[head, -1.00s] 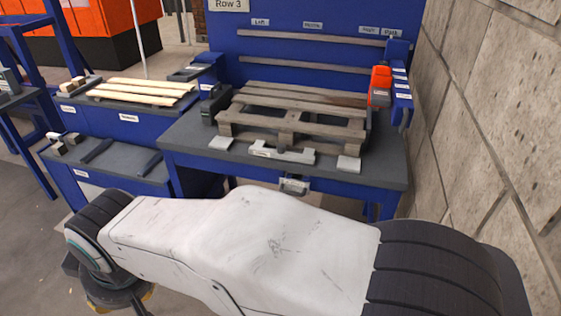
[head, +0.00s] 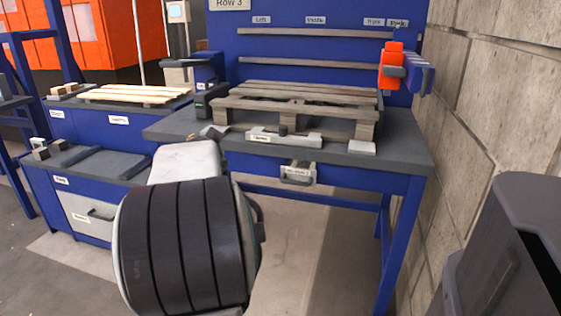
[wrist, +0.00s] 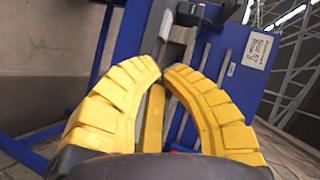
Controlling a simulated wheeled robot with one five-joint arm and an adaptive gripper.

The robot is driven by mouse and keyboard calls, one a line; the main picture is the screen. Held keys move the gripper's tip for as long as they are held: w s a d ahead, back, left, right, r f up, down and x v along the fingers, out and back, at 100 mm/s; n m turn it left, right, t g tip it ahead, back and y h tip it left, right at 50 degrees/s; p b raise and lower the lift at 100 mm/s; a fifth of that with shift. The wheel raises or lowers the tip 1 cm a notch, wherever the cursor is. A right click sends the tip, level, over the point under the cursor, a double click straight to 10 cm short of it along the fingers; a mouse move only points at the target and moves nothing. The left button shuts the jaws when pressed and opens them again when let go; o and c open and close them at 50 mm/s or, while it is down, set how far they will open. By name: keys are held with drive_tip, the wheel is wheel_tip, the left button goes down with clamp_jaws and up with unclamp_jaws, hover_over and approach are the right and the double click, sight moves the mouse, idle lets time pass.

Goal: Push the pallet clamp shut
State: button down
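The wooden pallet (head: 300,100) lies flat on the grey-topped blue bench in the head view. A pale grey bar-shaped fixture (head: 300,138) with a small label and dark knob sits at its front edge. It may be the clamp; its label is unreadable. A black block (head: 208,100) stands at the pallet's left end. My gripper shows in the wrist view (wrist: 161,69), its yellow fingers curved together with tips almost meeting and nothing clearly held. Beyond the tips is a grey part (wrist: 178,45) against blue metal. In the head view my arm hides the gripper.
An orange tool (head: 391,62) sits on a blue bracket at the bench's right back. A drawer handle (head: 298,173) projects below the bench top. A lower blue bench (head: 100,165) stands left, and a stone wall (head: 480,90) closes the right. Floor is clear under the bench.

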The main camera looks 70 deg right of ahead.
drive_tip(key=s+d+f+m+g+h+b, duration=0.1)
drive_tip(key=s+d+f+m+h+b, duration=0.1)
drive_tip(key=s+d, duration=0.5)
drive_tip(key=s+d+f+m+g+h+b, duration=0.2)
drive_tip(key=s+d+f+m+h+b, duration=0.1)
drive_tip(key=s+d+m+b, duration=0.3)
drive_tip(key=shift+s+d+f+m+g+b, duration=0.3)
drive_tip(key=shift+s+d+f+b, duration=0.2)
drive_tip(key=shift+d, duration=0.3)
drive_tip(key=shift+w+d, duration=0.1)
drive_tip(key=shift+d, duration=0.05)
